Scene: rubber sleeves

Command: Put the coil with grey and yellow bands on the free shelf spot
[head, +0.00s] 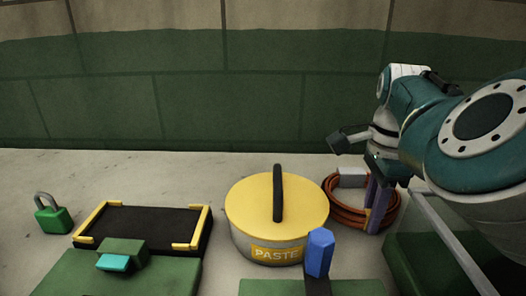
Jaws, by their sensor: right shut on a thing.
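My left gripper is not in view.
A yellow-lidded pot (255,205) labelled PASTE stands left of the coil. A green padlock (53,218) is at far left. A blue hexagonal-ended thing (320,252) stands in front. A clear-walled green container (440,262) is at right. A green block wall closes the back.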

